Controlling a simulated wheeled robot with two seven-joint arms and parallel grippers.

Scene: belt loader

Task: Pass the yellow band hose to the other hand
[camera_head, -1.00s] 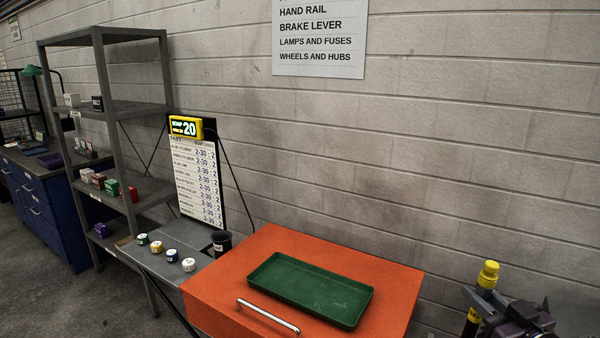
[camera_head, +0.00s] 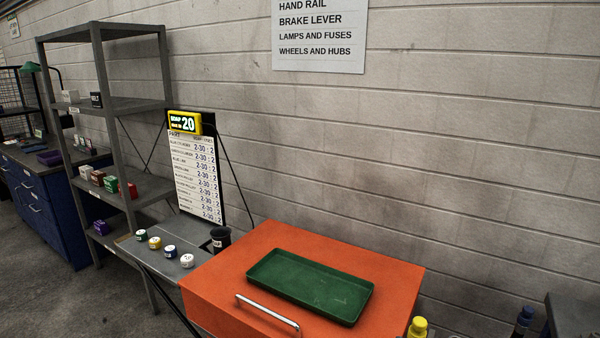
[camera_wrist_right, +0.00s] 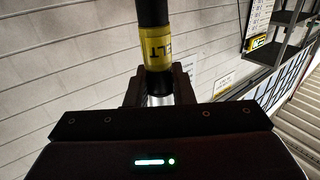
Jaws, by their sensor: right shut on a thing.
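The yellow band hose (camera_wrist_right: 158,52) is a black tube with a lettered yellow band and a bright metal part below it in the right wrist view. My right gripper (camera_wrist_right: 158,88) is shut on it just below the band. In the head view only a yellow end (camera_head: 418,327), apparently the hose's top, shows at the bottom edge. The rest of the hose and my right gripper are below the head view. My left gripper is in neither view.
An orange cabinet (camera_head: 225,290) with a metal handle bears a green tray (camera_head: 310,288), which is empty. A dark bottle-like thing (camera_head: 523,320) and a grey surface (camera_head: 575,318) show at bottom right. A block wall stands behind; grey shelves (camera_head: 100,110) stand left.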

